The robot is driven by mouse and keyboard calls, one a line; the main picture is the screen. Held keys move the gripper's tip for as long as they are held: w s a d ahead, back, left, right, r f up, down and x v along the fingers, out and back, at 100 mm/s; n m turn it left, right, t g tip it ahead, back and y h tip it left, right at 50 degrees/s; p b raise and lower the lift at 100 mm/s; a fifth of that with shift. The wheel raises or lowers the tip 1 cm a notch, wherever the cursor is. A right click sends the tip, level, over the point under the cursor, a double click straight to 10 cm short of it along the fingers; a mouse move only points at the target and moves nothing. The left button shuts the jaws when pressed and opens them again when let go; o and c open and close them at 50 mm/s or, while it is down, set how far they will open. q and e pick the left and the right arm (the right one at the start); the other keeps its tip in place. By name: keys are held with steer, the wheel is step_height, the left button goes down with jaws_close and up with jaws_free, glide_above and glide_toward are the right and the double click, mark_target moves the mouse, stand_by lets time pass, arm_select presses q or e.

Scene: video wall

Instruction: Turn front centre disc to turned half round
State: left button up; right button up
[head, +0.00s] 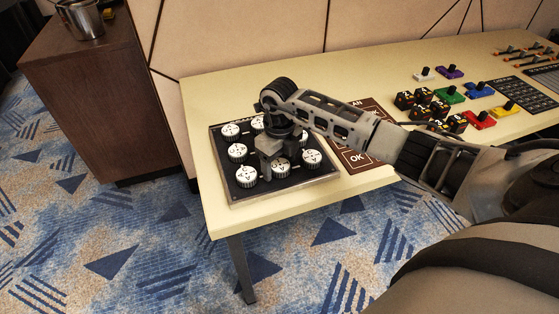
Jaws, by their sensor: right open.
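A dark square panel (215,150) with several white-topped, dark-sided discs lies at the left end of the table. The front centre disc (281,170) is in the front row, between the front left disc (246,177) and the front right disc (312,159). My right gripper (272,165) points down at the front centre disc, its fingers open and close to it. I cannot tell whether they touch it. My right wrist hides the middle and part of the back row. The mark on the front centre disc is too small and covered to read. My left gripper is out of view.
A brown board marked OK (357,160) lies right of the panel, partly under my right arm. Dark numbered blocks (438,109), coloured pieces with black knobs (479,91) and a dark grid (521,94) are farther right. A brown cabinet (90,95) stands left of the table.

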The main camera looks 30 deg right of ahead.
steer(key=c, duration=1)
arm_select(q)
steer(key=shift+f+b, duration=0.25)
steer(key=shift+b, duration=0.05)
arm_select(e)
steer(key=shift+n, duration=0.4)
steer(key=shift+f+n+b, duration=0.1)
steer(key=shift+n+b, duration=0.55)
steer(key=shift+n, duration=0.35)
steer(key=shift+n+b, duration=0.55)
steer(key=shift+n, duration=0.45)
steer(key=n+b, duration=0.2)
steer(key=n, duration=0.2)
steer(key=shift+n+b, duration=0.3)
steer(key=n+b, duration=0.2)
steer(key=n, duration=0.3)
steer(key=shift+s+b, duration=0.1)
steer(key=shift+b, duration=0.2)
steer(key=shift+n+b, duration=0.45)
steer(key=shift+n, duration=0.65)
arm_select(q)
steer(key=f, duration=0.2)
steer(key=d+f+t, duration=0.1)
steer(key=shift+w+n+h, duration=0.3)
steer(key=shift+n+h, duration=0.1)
arm_select(e)
steer(key=shift+a+n, duration=0.1)
steer(key=shift+n, duration=0.5)
